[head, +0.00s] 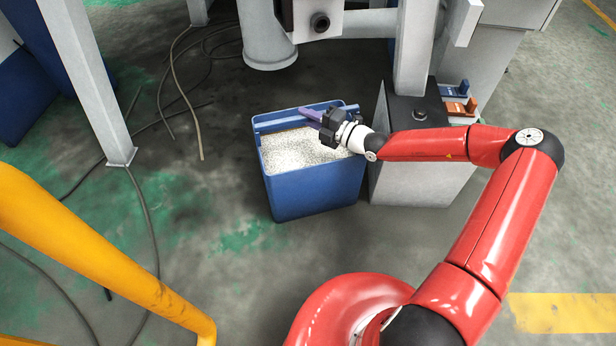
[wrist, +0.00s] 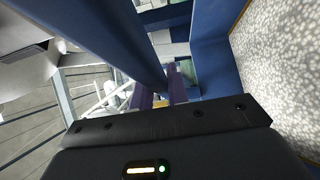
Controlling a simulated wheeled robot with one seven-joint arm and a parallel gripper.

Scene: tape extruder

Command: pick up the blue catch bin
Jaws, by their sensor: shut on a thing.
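The blue catch bin (head: 314,193) stands under the machine in the head view, filled with pale granules (head: 298,152). It looks upright; whether its base touches the floor I cannot tell. My gripper (head: 312,113) is at the bin's far side, its purple fingers at the blue bar along the rim. In the wrist view the fingers (wrist: 158,103) close on this blue bar (wrist: 115,40), with the granules (wrist: 290,70) to the right. My gripper is shut on the bin's bar. Part of the rim is hidden behind my gripper.
A grey pedestal (head: 420,180) with a post stands close to the bin's right. A grey machine nozzle (head: 268,45) hangs behind the bin. A yellow rail (head: 100,260) crosses the left front. Cables (head: 185,95) lie on the floor at left. Floor in front of the bin is clear.

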